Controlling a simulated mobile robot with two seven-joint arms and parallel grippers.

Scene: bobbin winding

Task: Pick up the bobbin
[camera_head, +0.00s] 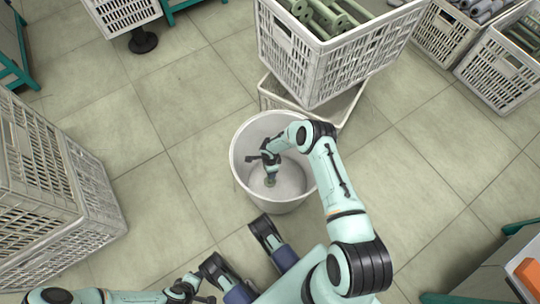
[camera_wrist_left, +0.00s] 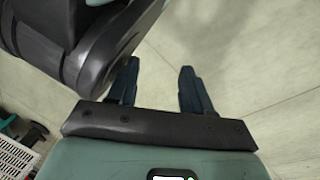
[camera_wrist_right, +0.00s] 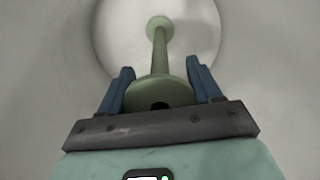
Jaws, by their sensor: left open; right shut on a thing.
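The green bobbin (camera_wrist_right: 160,94) is in the right wrist view, with a round flange near me, a thin shaft and a smaller far flange. My right gripper (camera_wrist_right: 160,74) is shut on its near flange, one blue finger on each side. In the head view the right gripper (camera_head: 268,164) is inside the white bin (camera_head: 237,173), with a small part of the bobbin (camera_head: 270,182) visible below it. My left gripper (camera_wrist_left: 155,78) is open and empty, its fingers apart over bare floor.
A stacked white crate (camera_head: 318,72) holding several green bobbins stands behind the bin. Another crate stack (camera_head: 60,190) stands at the left. More crates (camera_head: 500,70) are at the top right. Tiled floor between the bin and the left stack is clear.

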